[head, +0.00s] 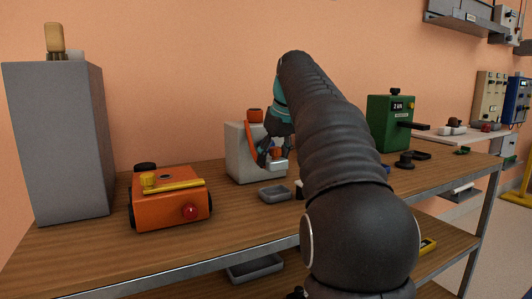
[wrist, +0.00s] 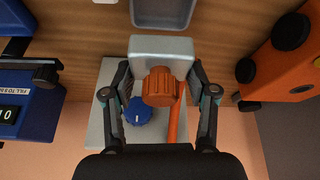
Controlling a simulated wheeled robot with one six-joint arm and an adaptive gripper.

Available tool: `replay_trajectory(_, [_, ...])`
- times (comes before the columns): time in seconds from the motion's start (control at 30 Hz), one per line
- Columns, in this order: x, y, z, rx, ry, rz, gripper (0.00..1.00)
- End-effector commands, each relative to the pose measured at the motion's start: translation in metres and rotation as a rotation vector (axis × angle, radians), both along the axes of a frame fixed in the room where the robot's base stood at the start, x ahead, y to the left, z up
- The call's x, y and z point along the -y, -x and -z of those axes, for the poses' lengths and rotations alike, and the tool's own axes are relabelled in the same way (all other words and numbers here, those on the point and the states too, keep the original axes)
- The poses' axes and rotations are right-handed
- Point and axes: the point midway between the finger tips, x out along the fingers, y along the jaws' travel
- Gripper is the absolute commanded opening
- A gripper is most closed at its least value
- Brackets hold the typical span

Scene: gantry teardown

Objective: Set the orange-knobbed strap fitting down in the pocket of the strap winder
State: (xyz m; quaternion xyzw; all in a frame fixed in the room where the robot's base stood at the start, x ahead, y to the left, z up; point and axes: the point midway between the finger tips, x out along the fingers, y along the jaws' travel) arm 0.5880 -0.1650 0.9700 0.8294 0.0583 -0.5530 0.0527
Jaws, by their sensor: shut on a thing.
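The strap winder (head: 241,160) is a pale grey block on the bench, with an orange strap and an orange top piece. My gripper (head: 272,160) is at its front right side. In the wrist view my gripper (wrist: 162,82) is shut on the orange-knobbed strap fitting, whose orange knob (wrist: 160,87) shows between the fingers. A pale block lies between the fingertips; I cannot tell whether it belongs to the fitting or the winder. The winder (wrist: 108,78) shows behind, with a blue knob (wrist: 137,111) and the orange strap (wrist: 175,125). The pocket is hidden, and contact there cannot be told.
A grey tray (head: 273,194) lies in front of the winder. An orange machine (head: 170,205) stands to the left, beside a tall grey cabinet (head: 60,145). A green device (head: 391,122) stands to the right. The peach wall is close behind.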

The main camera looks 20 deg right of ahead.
Motion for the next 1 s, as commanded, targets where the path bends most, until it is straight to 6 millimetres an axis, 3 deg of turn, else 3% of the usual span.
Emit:
replay_trajectory(0.57, [0.0,0.0,0.04,0.001,0.0,-0.001,0.0])
replay_trajectory(1.0, [0.0,0.0,0.041,0.001,0.0,-0.001,0.0])
